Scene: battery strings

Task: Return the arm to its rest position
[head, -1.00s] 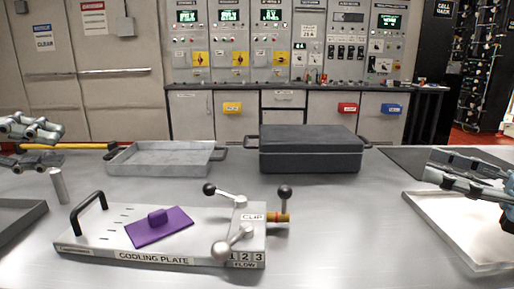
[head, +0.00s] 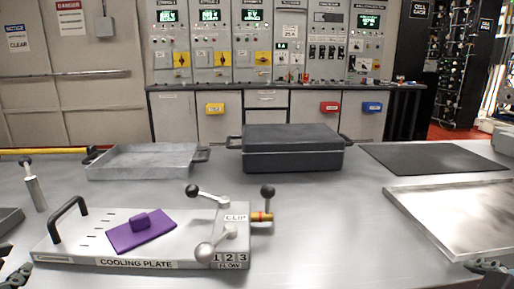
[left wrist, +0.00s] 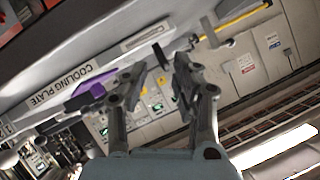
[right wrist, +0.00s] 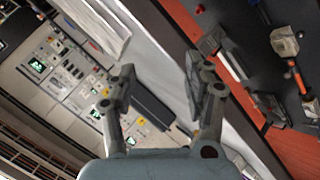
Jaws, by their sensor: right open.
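My left gripper shows in the left wrist view (left wrist: 155,72); its fingers are apart with nothing between them. In the head view only small dark parts of it show at the lower left edge. My right gripper, in the right wrist view (right wrist: 158,82), is open and empty. In the head view a bit of it (head: 490,267) shows at the lower right edge. The cooling plate (head: 85,243) lies on the bench with a purple pad (head: 140,235) on it. Neither gripper is seen touching anything.
A grey tray (head: 98,172) and a dark lidded case (head: 292,160) stand at the bench's back. A dark mat (head: 430,158) and pale tray (head: 450,215) lie at right. A metal cylinder (head: 37,193) stands at left. The bench middle is clear.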

